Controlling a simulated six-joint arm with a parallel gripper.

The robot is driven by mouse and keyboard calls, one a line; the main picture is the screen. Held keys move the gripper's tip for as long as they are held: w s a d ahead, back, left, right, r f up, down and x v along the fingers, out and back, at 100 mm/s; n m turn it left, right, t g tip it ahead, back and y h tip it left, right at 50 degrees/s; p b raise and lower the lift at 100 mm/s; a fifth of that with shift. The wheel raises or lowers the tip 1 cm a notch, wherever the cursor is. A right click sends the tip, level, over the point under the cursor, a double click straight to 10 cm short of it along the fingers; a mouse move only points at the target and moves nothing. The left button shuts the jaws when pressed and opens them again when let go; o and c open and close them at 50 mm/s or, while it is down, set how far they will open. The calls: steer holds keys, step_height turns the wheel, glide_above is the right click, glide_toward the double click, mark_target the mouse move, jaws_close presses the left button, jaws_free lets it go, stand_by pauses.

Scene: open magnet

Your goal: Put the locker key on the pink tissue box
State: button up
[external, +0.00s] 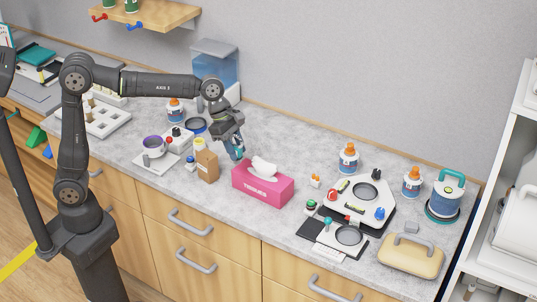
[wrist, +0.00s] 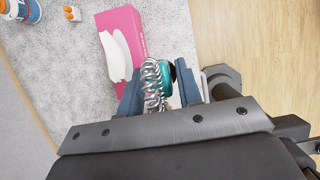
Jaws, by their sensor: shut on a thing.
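The pink tissue box (external: 279,193) stands on the counter with a white tissue (external: 264,167) sticking up from its top. The box also shows at the upper middle of the wrist view (wrist: 124,22). My gripper (external: 237,154) is above the counter, just left of and behind the box in the external view. In the wrist view its two blue fingers (wrist: 158,88) are closed on a teal thing with a silvery coil, which I take to be the locker key (wrist: 154,76). It is apart from the box. The fingers hide part of it.
A small brown carton (external: 207,167) stands left of the box. A white scale (external: 157,160) with a bowl is farther left. A white tray with small items (external: 358,204) and a tan case (external: 411,257) are to the right. Bare counter lies behind the box.

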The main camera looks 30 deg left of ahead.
steer(key=shift+w+a+f, duration=0.45)
steer(key=shift+w+f, duration=1.1)
steer(key=shift+f, duration=0.1)
steer(key=shift+w+a+f, duration=0.4)
steer(key=shift+w+f, duration=1.15)
steer(key=shift+f, duration=0.1)
steer(key=shift+w+a+f, duration=0.45)
steer(key=shift+w+f, duration=1.1)
steer(key=shift+f, duration=0.1)
steer(key=shift+f, duration=0.15)
steer(key=o, duration=1)
steer(key=shift+c, duration=0.2)
steer(key=v, duration=1.2)
steer(key=shift+r, duration=0.25)
